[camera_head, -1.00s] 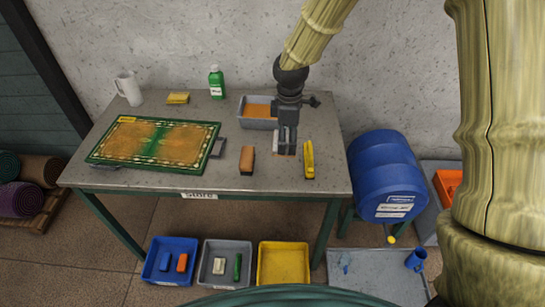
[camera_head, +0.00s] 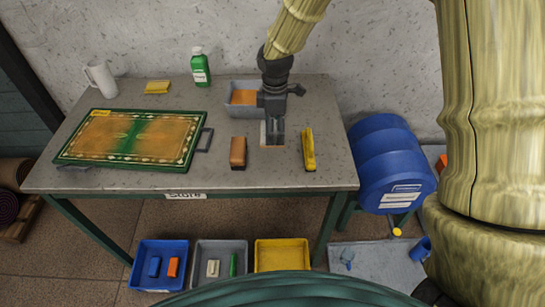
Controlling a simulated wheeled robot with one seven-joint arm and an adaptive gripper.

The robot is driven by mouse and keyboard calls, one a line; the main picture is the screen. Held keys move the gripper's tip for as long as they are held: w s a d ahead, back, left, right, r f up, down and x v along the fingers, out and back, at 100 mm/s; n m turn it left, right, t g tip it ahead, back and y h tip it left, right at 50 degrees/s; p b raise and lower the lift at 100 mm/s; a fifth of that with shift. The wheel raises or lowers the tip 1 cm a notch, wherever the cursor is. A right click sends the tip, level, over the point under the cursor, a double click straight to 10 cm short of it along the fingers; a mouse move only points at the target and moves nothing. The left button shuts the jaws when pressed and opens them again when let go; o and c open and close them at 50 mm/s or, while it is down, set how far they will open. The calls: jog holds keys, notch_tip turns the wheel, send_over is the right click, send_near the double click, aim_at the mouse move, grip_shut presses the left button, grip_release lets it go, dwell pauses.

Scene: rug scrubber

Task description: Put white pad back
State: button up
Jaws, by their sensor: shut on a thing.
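My gripper (camera_head: 273,140) points down over the right part of the table (camera_head: 215,178), between a brown-orange block (camera_head: 238,153) and a yellow brush-like tool (camera_head: 308,149). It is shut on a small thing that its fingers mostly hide. Pale and tan edges show around the fingertips; I cannot tell whether they belong to the held thing or to a mark on the tabletop. A white pad-like block (camera_head: 213,268) lies in the grey bin (camera_head: 207,284) below the table, beside a green one (camera_head: 233,264).
A grey tray (camera_head: 240,111) with orange contents stands just behind my gripper. A green-edged rug board (camera_head: 185,164) covers the table's left.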

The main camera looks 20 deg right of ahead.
aim_at(274, 157)
jog(key=shift+f+p, duration=1.3)
jog(key=shift+f, duration=3.55)
jog(key=shift+f, duration=0.15)
jog(key=o, duration=1.1)
jog(key=shift+c, duration=0.2)
jog(key=shift+r+b, duration=1.7)
jog(key=shift+r, duration=4.45)
